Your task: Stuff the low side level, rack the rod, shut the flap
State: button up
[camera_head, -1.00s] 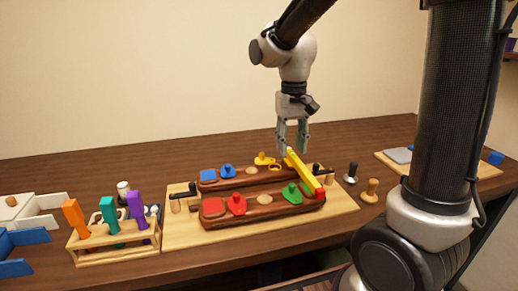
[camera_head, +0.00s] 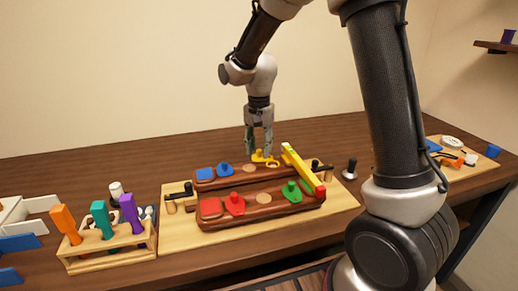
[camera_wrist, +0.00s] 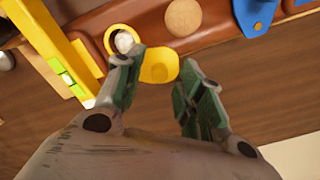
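Two brown padded panels (camera_head: 265,210) lie on a light wooden board. A yellow level (camera_head: 303,167) with a green vial (camera_wrist: 66,77) lies across their right ends. The yellow flap (camera_wrist: 158,66) on the back panel is swung aside from its round port (camera_wrist: 123,42), where white stuffing shows. The red flap (camera_head: 234,203), green flap (camera_head: 291,191) and blue flap (camera_head: 224,169) are also in view. My gripper (camera_head: 258,153) is open and empty, low at the yellow flap. In the wrist view its fingertips (camera_wrist: 163,88) straddle the flap's outer part; contact is unclear. Rods with orange (camera_head: 65,223), teal and purple handles stand in a wooden rack (camera_head: 112,252).
Dark T-shaped bars on posts flank the panels at left (camera_head: 180,196) and right (camera_head: 318,167). A dark knob (camera_head: 350,169) stands right of the board. A tray (camera_head: 470,163) with small items is far right. Pale and blue boxes are far left. Table behind the panels is clear.

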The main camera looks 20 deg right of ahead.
jog(key=shift+f, duration=0.4)
grip_shut()
